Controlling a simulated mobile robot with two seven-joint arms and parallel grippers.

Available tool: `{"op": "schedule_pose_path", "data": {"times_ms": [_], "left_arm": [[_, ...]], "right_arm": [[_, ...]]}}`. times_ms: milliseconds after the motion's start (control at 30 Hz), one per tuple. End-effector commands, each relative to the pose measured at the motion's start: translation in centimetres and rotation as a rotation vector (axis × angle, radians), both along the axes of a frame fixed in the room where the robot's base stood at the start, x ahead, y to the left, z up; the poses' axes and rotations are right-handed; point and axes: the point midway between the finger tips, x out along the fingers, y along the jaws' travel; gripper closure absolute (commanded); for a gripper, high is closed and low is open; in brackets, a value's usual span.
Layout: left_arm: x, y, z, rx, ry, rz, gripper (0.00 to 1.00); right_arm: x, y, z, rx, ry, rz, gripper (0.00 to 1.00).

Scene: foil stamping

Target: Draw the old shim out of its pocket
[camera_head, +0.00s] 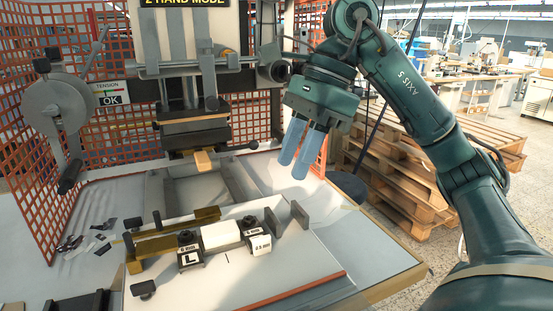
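A small brass-coloured tab (203,160) sticks out toward me below the dark press head (195,130); it may be the old shim's end, but I cannot tell, and its back part is hidden. My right gripper (297,163) hangs to the right of the press with its two blue fingers pointing down. A gap shows between the fingers and nothing is held. It is well apart from the tab. My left gripper is not in view.
On the white board (300,265) stand a brass bar (180,238), two black labelled blocks (190,252) (254,236) and a white block (221,236). Dark scraps (85,240) lie at left. An orange mesh guard (30,130) borders the press; wooden pallets (420,180) are behind my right arm.

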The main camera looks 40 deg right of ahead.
Motion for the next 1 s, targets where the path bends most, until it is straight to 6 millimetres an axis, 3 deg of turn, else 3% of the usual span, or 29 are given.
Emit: {"op": "schedule_pose_path", "data": {"times_ms": [233, 700, 1000], "left_arm": [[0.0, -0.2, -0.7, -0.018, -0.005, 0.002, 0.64], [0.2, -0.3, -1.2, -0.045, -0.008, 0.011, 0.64], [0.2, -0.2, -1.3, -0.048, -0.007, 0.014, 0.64]], "right_arm": [[0.1, 0.7, -2.1, 0.001, 0.002, 0.004, 0.67], [0.8, 3.9, -9.9, 0.000, 0.005, 0.002, 0.67], [1.1, 4.9, -12.3, 0.001, 0.000, 0.001, 0.67]]}}
